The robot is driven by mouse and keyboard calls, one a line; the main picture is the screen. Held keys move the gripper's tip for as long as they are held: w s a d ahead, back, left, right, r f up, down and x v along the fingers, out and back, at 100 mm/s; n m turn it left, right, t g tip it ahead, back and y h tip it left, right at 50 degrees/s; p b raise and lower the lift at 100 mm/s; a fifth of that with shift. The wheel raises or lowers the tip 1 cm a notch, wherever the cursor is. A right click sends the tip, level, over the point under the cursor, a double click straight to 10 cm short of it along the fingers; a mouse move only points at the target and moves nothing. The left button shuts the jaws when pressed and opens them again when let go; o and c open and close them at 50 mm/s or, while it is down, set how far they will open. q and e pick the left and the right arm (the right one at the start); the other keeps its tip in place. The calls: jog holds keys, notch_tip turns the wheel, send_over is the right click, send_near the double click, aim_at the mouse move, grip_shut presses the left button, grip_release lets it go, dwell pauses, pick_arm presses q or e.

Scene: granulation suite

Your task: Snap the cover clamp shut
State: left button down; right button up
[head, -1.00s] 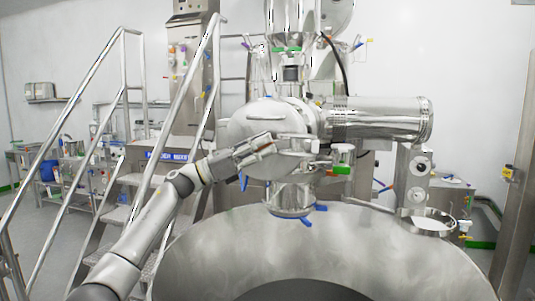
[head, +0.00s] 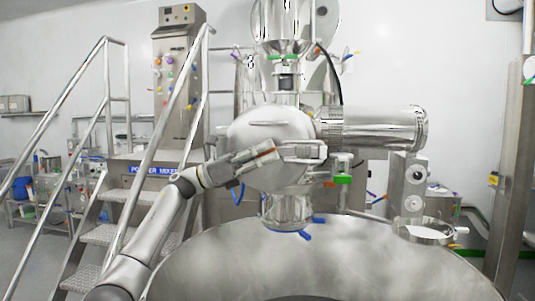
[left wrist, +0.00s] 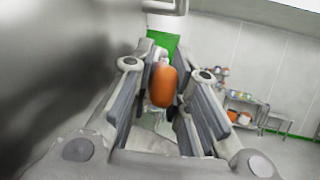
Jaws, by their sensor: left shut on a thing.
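The round metal cover (head: 262,127) with a bar handle is on the front of the mixer vessel in the head view. My left gripper (head: 268,153) reaches across the front of the cover from the lower left. In the left wrist view it (left wrist: 168,95) is shut on the orange handle (left wrist: 164,85), which lies between the two fingers and looks like the cover clamp's handle. In the head view a little orange shows at the fingertips. A metal bracket (head: 303,151) is just right of them; how it joins the handle is hidden. My right gripper is not in view.
A large steel drum (head: 210,265) fills the lower foreground. A horizontal metal cylinder (head: 380,128) juts right from the vessel. Steps with handrails (head: 100,236) stand at left. A green-tipped fitting (head: 343,180) sits close right of the bracket.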

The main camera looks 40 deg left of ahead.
pick_arm(q)
jog(key=c, duration=1.7)
grip_release()
jog(key=shift+a, duration=0.1)
jog(key=v, duration=1.2)
jog(key=shift+f, duration=0.1)
